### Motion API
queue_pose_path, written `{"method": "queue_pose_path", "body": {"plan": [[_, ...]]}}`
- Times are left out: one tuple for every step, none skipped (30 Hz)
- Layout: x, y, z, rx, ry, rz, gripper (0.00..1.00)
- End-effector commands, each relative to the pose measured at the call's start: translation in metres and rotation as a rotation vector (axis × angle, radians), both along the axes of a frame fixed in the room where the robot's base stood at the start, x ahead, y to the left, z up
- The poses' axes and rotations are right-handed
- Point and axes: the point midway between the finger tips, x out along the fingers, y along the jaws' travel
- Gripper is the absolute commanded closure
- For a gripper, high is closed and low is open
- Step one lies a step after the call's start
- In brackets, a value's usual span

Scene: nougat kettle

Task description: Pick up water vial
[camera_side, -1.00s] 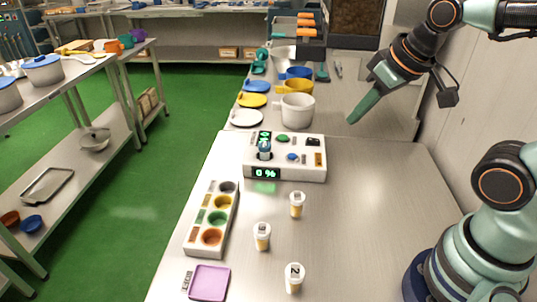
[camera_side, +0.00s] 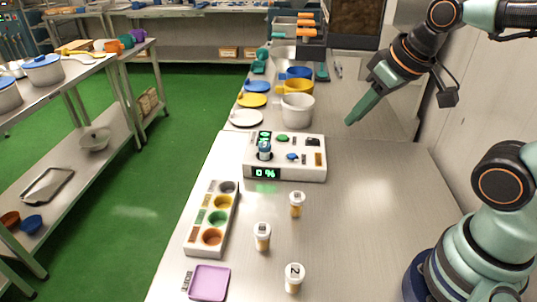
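Three small vials with white labelled caps and yellowish bodies stand upright on the steel table: one near the middle (camera_side: 297,204), one lower left (camera_side: 262,236), and one nearest the front (camera_side: 294,278), whose cap shows a 2. A blue-capped vial (camera_side: 264,150) stands in the white device (camera_side: 300,172), whose green display reads 0 %. I cannot tell from the labels which vial holds water. My gripper (camera_side: 350,121) hangs in the air at the upper right, away from all the vials. Its green fingers overlap from this angle, so their opening is hidden.
A white rack (camera_side: 192,241) with coloured round wells lies left of the vials, and a purple tray (camera_side: 209,283) is at the front left. Cups (camera_side: 297,111) and lids stand behind the device.

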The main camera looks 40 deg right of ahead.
Motion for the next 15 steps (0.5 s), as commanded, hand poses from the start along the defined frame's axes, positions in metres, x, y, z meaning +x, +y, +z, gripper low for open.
{"method": "queue_pose_path", "body": {"plan": [[0.0, 0.0, 0.0, 0.0, 0.0, 0.0, 0.58], [0.0, 0.0, 0.0, 0.0, 0.0, 0.0, 0.46], [0.0, 0.0, 0.0, 0.0, 0.0, 0.0, 0.31], [0.0, 0.0, 0.0, 0.0, 0.0, 0.0, 0.21], [0.0, 0.0, 0.0, 0.0, 0.0, 0.0, 0.21], [0.0, 0.0, 0.0, 0.0, 0.0, 0.0, 0.21], [0.0, 0.0, 0.0, 0.0, 0.0, 0.0, 0.21], [0.0, 0.0, 0.0, 0.0, 0.0, 0.0, 0.21], [0.0, 0.0, 0.0, 0.0, 0.0, 0.0, 0.21], [0.0, 0.0, 0.0, 0.0, 0.0, 0.0, 0.21], [0.0, 0.0, 0.0, 0.0, 0.0, 0.0, 0.21], [0.0, 0.0, 0.0, 0.0, 0.0, 0.0, 0.21], [0.0002, 0.0, 0.0002, 0.001, 0.001, -0.002, 0.21], [0.0009, 0.0001, 0.0007, 0.003, 0.002, -0.005, 0.21], [0.0028, 0.0003, 0.002, 0.008, 0.005, -0.015, 0.21]]}}
